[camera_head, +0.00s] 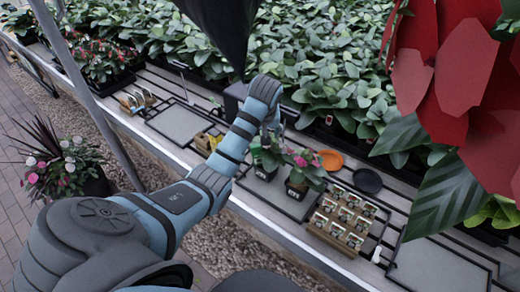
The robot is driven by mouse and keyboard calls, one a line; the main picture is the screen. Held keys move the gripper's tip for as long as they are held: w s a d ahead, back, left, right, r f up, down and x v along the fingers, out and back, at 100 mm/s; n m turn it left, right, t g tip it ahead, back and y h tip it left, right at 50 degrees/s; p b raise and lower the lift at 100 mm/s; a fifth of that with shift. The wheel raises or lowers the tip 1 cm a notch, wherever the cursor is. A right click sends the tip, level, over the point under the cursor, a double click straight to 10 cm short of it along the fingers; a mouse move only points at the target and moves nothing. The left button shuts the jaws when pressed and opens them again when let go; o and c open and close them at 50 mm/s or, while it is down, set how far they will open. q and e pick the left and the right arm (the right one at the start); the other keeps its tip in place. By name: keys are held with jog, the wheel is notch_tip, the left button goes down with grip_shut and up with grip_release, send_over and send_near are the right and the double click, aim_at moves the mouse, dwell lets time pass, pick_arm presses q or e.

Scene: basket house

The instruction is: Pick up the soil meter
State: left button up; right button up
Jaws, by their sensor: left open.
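My left arm reaches in from the lower left, and its wrist bends down over the bench. My left gripper (273,130) is open, small in the view and partly hidden by the wrist, just above the potted plants. I cannot pick out a soil meter with certainty. A small white upright item (376,254) stands at the bench's front edge, right of the seed-packet tray, but it is too small to identify. My right gripper is not in view.
A tray of small packets (343,220), an orange saucer (331,160) and a black saucer (367,180) are to the right. Dense leafy plants (330,60) fill the back. Large red leaves (440,60) block the upper right.

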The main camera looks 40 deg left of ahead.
aim_at(258, 146)
pick_arm(q)
jog(key=b+x, duration=0.1)
jog(key=x, duration=0.3)
jog(key=b+x, duration=0.1)
jog(key=x, duration=0.4)
jog(key=b+x, duration=0.1)
jog(key=x, duration=0.3)
jog(key=shift+w+a+f, duration=0.15)
jog(key=shift+w+a, duration=0.25)
jog(key=c, duration=1.3)
jog(key=shift+r, duration=0.5)
jog(key=shift+c, duration=0.6)
notch_tip(258, 146, up, 9)
jog(key=shift+s+r+p, duration=0.1)
jog(key=shift+r+p, duration=0.05)
jog(key=shift+p, duration=0.6)
grip_shut()
